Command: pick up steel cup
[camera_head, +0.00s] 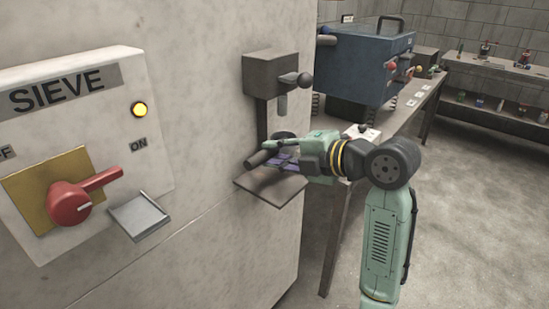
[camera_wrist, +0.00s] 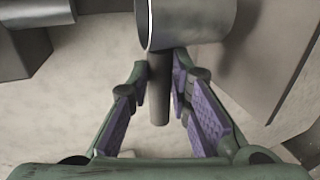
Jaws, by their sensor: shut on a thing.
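The steel cup (camera_wrist: 185,22) is a grey metal cylinder at the top of the wrist view, with a straight round handle (camera_wrist: 159,95) pointing back toward my palm. In the head view the cup (camera_head: 262,157) appears as a dark cylinder at the small wall shelf. My gripper (camera_wrist: 160,72) has its purple-padded fingers on either side of the handle and is shut on it, near where it meets the cup. In the head view my gripper (camera_head: 282,160) is just above the shelf. I cannot tell whether the cup touches the shelf.
The shelf (camera_head: 272,189) juts from the pale machine wall, below a grey dispenser box (camera_head: 272,75) with a lever. A SIEVE panel (camera_head: 90,130) with a red switch is at left. A table (camera_head: 400,122) with a blue machine (camera_head: 365,65) stands behind my arm. Floor is clear at right.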

